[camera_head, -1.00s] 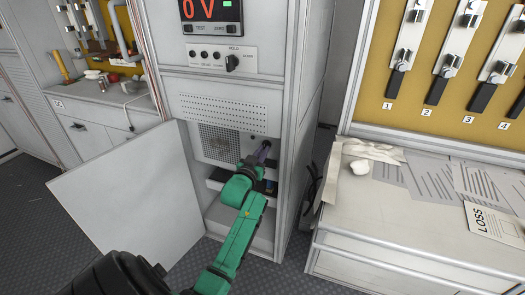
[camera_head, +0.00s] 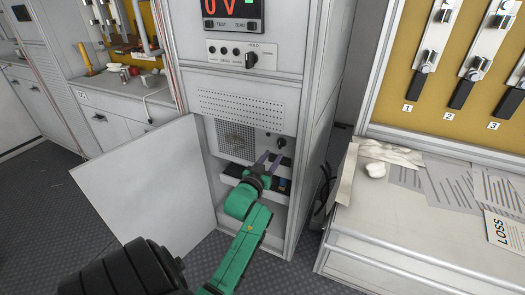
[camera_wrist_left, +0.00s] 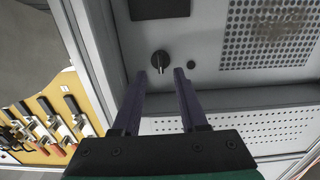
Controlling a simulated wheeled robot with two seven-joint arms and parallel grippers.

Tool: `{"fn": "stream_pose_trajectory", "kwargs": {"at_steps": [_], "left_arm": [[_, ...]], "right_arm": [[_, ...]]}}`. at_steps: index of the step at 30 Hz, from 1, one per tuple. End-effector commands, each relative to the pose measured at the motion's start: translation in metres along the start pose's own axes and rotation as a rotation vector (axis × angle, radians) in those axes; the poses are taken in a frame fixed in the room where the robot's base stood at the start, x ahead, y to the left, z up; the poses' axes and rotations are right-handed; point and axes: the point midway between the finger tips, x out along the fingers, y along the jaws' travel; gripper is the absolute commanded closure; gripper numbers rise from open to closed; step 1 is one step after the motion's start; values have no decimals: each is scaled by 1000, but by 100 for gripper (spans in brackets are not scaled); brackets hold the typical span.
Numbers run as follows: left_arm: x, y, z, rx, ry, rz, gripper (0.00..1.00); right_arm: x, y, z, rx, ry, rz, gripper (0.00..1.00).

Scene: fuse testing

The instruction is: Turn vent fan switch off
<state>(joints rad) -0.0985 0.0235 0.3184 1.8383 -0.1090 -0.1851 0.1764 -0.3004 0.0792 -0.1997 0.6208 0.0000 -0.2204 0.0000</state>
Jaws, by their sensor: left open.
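The vent fan switch seems to be the small black rotary knob (camera_head: 281,143) on the panel inside the open cabinet, beside the fan grille (camera_head: 236,137). In the left wrist view the knob (camera_wrist_left: 161,59) shows with its pointer, but I cannot read a marking. My left gripper (camera_head: 269,157) is open, just below and left of the knob in the head view. In the wrist view its two purple fingers (camera_wrist_left: 160,73) point at the panel, with the knob just beyond and between the tips. I cannot see contact. My right gripper is not in view.
The white cabinet door (camera_head: 150,190) stands open on the left. Above are a HOLD knob (camera_head: 251,59) and a red voltage display (camera_head: 233,10). A dark shelf edge (camera_head: 233,170) lies below the panel. A bench with papers (camera_head: 400,228) is at the right.

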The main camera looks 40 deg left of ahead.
Motion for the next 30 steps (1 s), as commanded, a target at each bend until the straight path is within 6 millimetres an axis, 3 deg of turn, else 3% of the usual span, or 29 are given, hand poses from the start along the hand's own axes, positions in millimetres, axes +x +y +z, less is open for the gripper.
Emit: {"fn": "stream_pose_trajectory", "kwargs": {"at_steps": [1, 6, 10, 30], "left_arm": [[-17, 0, 0, 0, -4, -1, 57], [-65, -1, 0, 0, -4, -2, 57], [-86, 0, 1, -1, -3, -1, 57], [-92, 2, 6, -1, -11, 3, 57]], "right_arm": [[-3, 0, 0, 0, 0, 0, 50], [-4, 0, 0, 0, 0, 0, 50], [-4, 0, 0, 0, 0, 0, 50], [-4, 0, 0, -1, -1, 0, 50]]}}
